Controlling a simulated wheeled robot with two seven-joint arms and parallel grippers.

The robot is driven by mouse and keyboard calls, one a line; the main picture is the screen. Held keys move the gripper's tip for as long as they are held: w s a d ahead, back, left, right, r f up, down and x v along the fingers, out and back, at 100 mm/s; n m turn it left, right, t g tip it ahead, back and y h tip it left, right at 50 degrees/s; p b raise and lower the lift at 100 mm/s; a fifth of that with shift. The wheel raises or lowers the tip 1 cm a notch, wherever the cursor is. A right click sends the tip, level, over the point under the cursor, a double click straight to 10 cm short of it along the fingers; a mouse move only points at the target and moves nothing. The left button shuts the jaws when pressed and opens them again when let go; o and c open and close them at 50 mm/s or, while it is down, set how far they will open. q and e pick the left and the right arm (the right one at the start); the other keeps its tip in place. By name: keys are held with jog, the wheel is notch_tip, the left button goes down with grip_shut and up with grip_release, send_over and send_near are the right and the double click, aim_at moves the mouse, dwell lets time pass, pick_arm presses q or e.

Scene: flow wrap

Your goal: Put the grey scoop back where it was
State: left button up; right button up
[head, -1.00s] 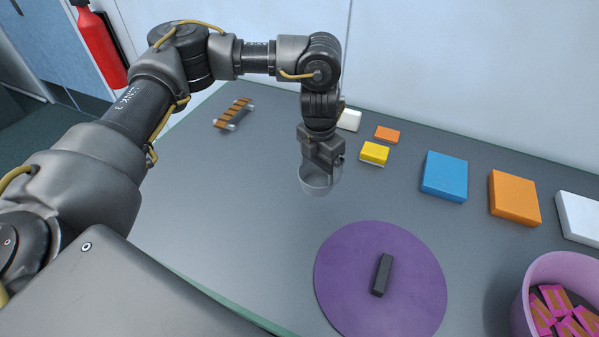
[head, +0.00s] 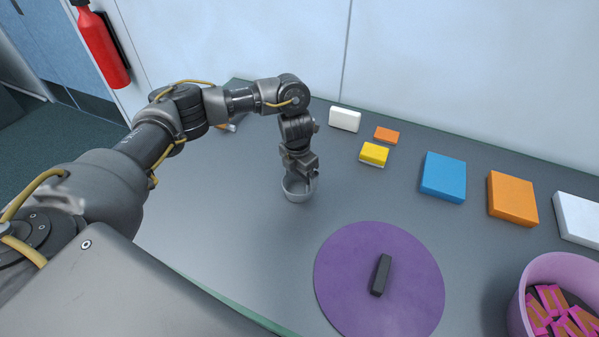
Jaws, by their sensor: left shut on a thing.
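The grey scoop (head: 299,193) is a small round cup at the lower end of my left arm, near the middle of the table. My left gripper (head: 299,174) points down and is shut on the scoop at its rim. The scoop looks about upright. I cannot tell whether its bottom touches the table or is a little above it. The fingers hide part of its far side. My right gripper is not in view.
A purple disc (head: 337,285) with a dark bar (head: 381,275) lies in front. Yellow (head: 374,153), small orange (head: 387,135), white (head: 345,119), blue (head: 443,177) and large orange (head: 513,198) blocks stand behind. A pink bin (head: 561,268) holds wrapped pieces.

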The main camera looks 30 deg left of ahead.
pick_arm(q)
jog(key=shift+f, duration=0.15)
jog(key=o, duration=0.7)
jog(key=shift+r, duration=0.3)
notch_tip(320, 180, up, 12)
jog(key=s, duration=0.1)
jog(key=shift+a+f, duration=0.15)
